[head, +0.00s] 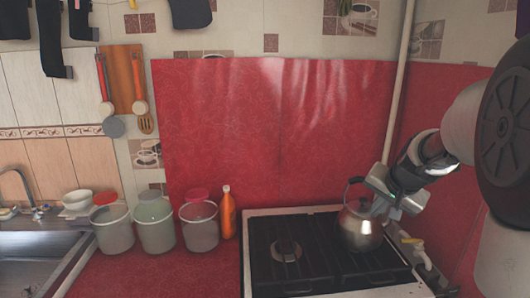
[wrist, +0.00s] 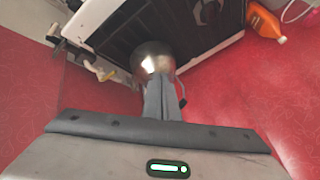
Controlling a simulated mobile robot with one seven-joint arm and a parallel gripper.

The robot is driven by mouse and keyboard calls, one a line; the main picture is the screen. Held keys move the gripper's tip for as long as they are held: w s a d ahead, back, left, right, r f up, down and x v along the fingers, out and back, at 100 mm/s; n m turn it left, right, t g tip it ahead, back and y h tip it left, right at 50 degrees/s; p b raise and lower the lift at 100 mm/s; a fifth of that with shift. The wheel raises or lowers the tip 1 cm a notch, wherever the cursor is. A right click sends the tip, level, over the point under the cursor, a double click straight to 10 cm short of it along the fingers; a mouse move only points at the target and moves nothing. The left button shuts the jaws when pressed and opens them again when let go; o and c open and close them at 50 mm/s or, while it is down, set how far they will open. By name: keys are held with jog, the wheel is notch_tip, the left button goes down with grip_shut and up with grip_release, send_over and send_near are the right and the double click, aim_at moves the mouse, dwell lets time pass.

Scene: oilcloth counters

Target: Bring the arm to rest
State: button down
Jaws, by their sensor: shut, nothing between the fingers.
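My arm reaches in from the right in the head view. My gripper (head: 387,210) is at the right side of the stove, close beside a metal kettle (head: 360,226). In the wrist view my gripper (wrist: 162,82) shows its two fingers together with nothing between them. The kettle (wrist: 152,58) lies just beyond the fingertips there, partly hidden by them. I cannot tell whether the fingers touch it. The kettle stands upright on the stove grate, with its dark handle on top.
The stove (head: 310,262) has a second burner free at left. An orange bottle (head: 228,212) and several lidded containers (head: 155,225) stand left of it. A sink (head: 35,255) is at far left. A pipe (head: 398,85) runs up the wall behind my arm.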

jog(key=s+a+r+n+y+p, duration=0.1)
jog(key=s+a+r+n+p, duration=0.1)
jog(key=s+a+r, duration=0.4)
jog(key=s+a+r+n+p, duration=0.2)
jog(key=s+a+r, duration=0.1)
jog(key=s+a, duration=0.4)
jog(key=s+a+n+g+p, duration=0.1)
jog(key=s+n, duration=0.3)
jog(key=s, duration=1.1)
jog(key=shift+s+a+r+g+h+p, duration=0.2)
jog(key=shift+a+r+g+h+p, duration=0.15)
jog(key=shift+a+p, duration=0.3)
jog(key=shift+d, duration=0.15)
